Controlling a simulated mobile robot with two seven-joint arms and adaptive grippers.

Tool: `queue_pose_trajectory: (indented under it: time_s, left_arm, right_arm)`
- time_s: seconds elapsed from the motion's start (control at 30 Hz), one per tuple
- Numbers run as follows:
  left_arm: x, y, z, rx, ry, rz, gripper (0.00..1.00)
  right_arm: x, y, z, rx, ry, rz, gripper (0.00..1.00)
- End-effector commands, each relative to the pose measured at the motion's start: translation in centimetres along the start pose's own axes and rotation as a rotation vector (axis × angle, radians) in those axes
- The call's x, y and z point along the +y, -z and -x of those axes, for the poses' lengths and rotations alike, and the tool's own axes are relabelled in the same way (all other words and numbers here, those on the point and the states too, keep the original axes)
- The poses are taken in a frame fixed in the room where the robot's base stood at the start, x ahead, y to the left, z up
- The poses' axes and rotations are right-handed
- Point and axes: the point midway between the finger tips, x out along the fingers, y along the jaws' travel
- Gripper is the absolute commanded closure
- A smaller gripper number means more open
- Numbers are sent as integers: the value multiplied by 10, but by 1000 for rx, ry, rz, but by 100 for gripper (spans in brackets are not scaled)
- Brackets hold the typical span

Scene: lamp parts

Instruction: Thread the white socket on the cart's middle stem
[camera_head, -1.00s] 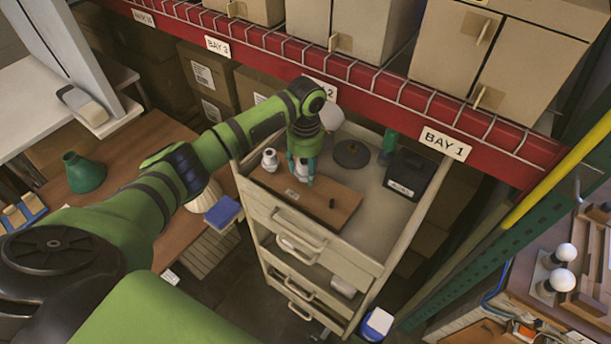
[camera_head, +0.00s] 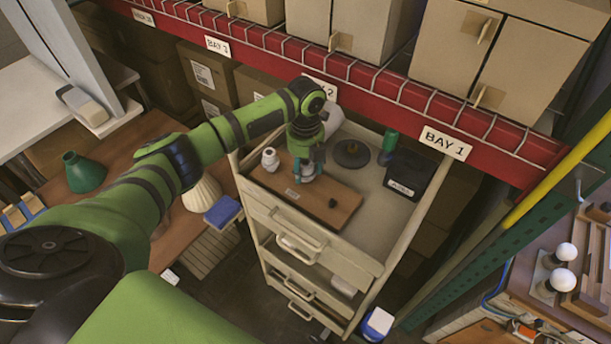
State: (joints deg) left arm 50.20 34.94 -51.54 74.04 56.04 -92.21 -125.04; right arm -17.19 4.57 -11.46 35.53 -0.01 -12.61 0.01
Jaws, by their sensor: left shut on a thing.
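My left gripper (camera_head: 306,174) reaches down over the wooden board (camera_head: 284,189) on top of the cart (camera_head: 345,245). It is shut on a white socket (camera_head: 308,172), which shows only in part between the fingers, low over the middle of the board. The middle stem is hidden behind the gripper and socket, so I cannot tell whether the socket is around it. Another white socket (camera_head: 270,159) stands upright at the board's left end. A short dark stem (camera_head: 332,203) stands bare at the right end. My right gripper is out of view.
A dark round disc (camera_head: 351,154), a green object (camera_head: 388,144) and a black bin (camera_head: 404,177) stand on the cart behind and right of the board. A red shelf beam (camera_head: 370,85) runs behind the cart.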

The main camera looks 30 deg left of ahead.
Motion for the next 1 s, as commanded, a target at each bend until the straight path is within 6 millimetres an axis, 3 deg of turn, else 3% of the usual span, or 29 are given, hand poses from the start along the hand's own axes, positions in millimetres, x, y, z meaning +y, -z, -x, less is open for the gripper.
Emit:
queue_pose_trajectory:
  time_s: [0.07,0.1,0.13,0.17,0.57,0.73,1.0]
  left_arm:
    - [0,2,-3,6,-2,-123,97]
    - [0,2,-3,7,-1,-126,33]
    - [0,3,-3,7,-1,-123,21]
    - [0,2,-3,7,-1,-122,18]
    - [0,0,3,1,1,-116,18]
    - [0,-1,27,-3,1,-117,18]
    - [-1,0,85,-1,1,-119,18]
  right_arm:
    - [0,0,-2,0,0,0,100]
    - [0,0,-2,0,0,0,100]
    - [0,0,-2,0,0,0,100]
    - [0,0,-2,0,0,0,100]
    - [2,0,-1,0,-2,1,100]
    - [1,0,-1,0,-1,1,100]
    - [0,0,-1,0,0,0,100]
